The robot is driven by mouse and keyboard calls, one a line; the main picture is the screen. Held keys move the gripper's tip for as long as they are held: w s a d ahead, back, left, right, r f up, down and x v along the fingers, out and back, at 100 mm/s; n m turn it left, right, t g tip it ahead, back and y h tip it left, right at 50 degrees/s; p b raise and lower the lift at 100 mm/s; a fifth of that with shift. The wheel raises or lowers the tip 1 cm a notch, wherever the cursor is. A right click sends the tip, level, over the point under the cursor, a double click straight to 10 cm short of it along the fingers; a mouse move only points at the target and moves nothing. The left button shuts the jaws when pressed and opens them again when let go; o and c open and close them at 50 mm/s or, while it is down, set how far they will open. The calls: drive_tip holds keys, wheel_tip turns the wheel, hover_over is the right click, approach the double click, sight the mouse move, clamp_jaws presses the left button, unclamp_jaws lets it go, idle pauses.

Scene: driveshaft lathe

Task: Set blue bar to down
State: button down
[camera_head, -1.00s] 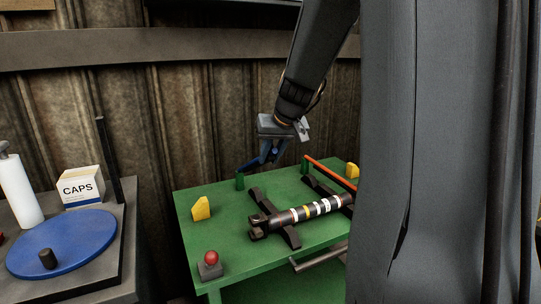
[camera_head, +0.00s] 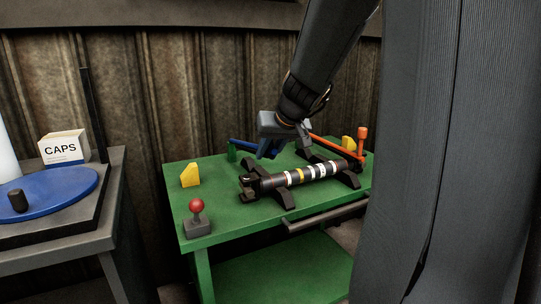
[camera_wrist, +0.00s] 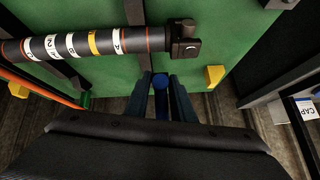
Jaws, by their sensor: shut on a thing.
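The blue bar (camera_head: 243,144) runs from a green post (camera_head: 232,152) at the back of the green table to my gripper (camera_head: 268,150). It slopes slightly down to the right, close above the tabletop. In the wrist view, the blue bar (camera_wrist: 161,83) shows end-on between the two fingers of my gripper (camera_wrist: 160,85), which is shut on it. The fingers hide the bar's far end in the head view.
A striped driveshaft (camera_head: 308,174) lies on black supports just in front of my gripper. An orange bar (camera_head: 330,145) is behind it. A yellow block (camera_head: 190,176) and a red-knobbed lever (camera_head: 197,208) stand at the table's left. A CAPS box (camera_head: 64,148) is on the side bench.

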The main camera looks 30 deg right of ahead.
drive_tip(key=shift+s+a+f+b, duration=0.1)
drive_tip(key=shift+a+f+b, duration=0.05)
drive_tip(key=shift+f+b, duration=0.35)
drive_tip(key=shift+s+a+f+b, duration=0.1)
drive_tip(key=shift+a+f+b, duration=0.05)
drive_tip(key=shift+f+b, duration=0.35)
drive_tip(key=c, duration=1.7)
unclamp_jaws()
drive_tip(key=shift+a, duration=0.1)
drive_tip(key=shift+c, duration=0.2)
drive_tip(key=shift+d+r, duration=0.1)
drive_tip(key=shift+d, duration=0.2)
drive_tip(key=shift+s+r, duration=0.15)
drive_tip(key=shift+r, duration=0.05)
drive_tip(key=p+v, duration=0.1)
drive_tip(key=v, duration=0.6)
drive_tip(key=shift+p, duration=0.3)
drive_tip(key=shift+s+r, duration=0.1)
